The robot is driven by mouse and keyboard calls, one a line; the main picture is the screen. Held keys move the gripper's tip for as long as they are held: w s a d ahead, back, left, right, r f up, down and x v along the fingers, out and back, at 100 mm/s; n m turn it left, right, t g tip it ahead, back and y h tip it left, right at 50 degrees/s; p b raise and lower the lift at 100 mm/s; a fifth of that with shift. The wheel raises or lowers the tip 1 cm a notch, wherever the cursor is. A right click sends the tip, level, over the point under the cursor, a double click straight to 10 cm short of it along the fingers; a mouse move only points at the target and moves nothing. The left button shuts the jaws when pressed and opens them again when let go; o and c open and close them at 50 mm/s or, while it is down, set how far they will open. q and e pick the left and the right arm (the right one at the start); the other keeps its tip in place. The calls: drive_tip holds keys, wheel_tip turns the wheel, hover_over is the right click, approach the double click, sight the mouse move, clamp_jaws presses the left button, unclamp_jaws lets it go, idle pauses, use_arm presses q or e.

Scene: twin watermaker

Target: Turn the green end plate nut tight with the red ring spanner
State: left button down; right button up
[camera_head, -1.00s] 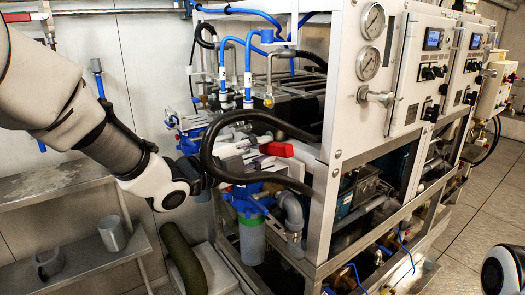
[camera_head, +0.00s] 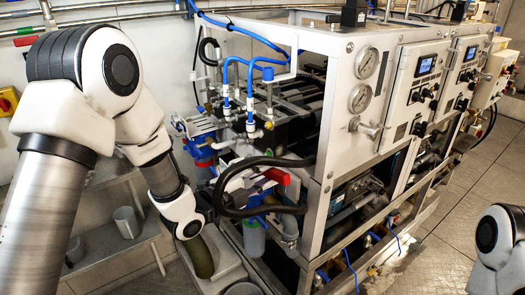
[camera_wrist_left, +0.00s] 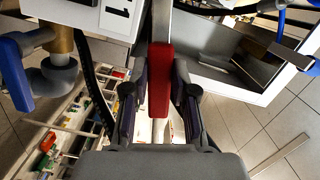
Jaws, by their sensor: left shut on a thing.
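In the left wrist view the red spanner grip (camera_wrist_left: 160,82) stands upright in the picture between the two dark finger pads of my left gripper (camera_wrist_left: 159,98), which is shut on it. A grey shaft runs on above the red part. The spanner's ring end cannot be made out. In the head view my left gripper (camera_head: 245,184) is at the near end of the machine, partly behind a black hose, with a red piece (camera_head: 277,176) at its tip. I cannot make out the green end plate nut. My right gripper is not in view.
The machine's steel frame (camera_head: 318,205) stands just right of the left gripper. A black hose (camera_head: 262,212) loops around the gripper. Blue pipes (camera_head: 228,82) rise above it. A shelf with a metal cup (camera_head: 126,222) is at left. Open floor lies at right (camera_head: 445,235).

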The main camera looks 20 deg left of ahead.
use_arm(q)
drive_tip(key=shift+d+p+x, duration=0.25)
drive_tip(key=shift+p+x, duration=0.25)
drive_tip(key=shift+x, duration=1.35)
drive_tip(key=shift+s, duration=0.15)
drive_tip(key=shift+b, duration=0.35)
drive_tip(key=shift+b, duration=0.6)
